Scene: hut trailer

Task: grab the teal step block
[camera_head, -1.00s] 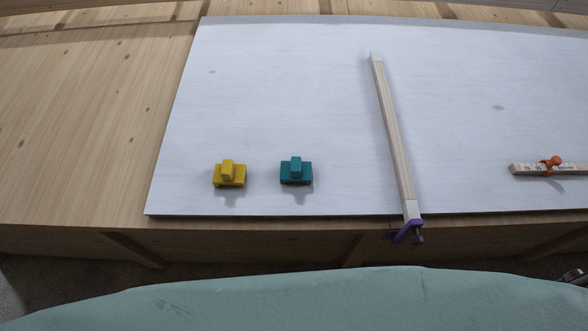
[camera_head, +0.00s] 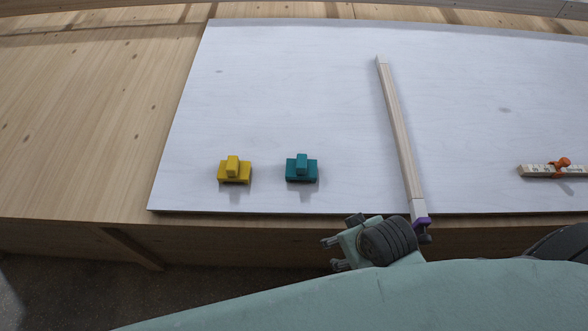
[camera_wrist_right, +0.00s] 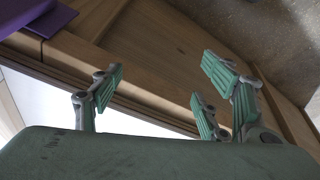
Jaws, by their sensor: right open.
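The teal step block (camera_head: 301,170) sits on the white board (camera_head: 270,100), near its front edge, with its narrow upper step on top. A yellow step block (camera_head: 235,172) of the same shape stands to its left, apart from it. My right gripper (camera_head: 331,254) is below the board's front edge, to the right of and nearer than the teal block, touching neither block. In the right wrist view its green fingers (camera_wrist_right: 160,95) are spread with nothing between them. The teal block does not show in that view. My left gripper is not in view.
A long wooden bar (camera_head: 398,130) lies across the board right of the teal block, with a purple clamp (camera_head: 421,222) at its near end. A wooden strip with an orange piece (camera_head: 560,168) lies at far right. The board behind the blocks is clear.

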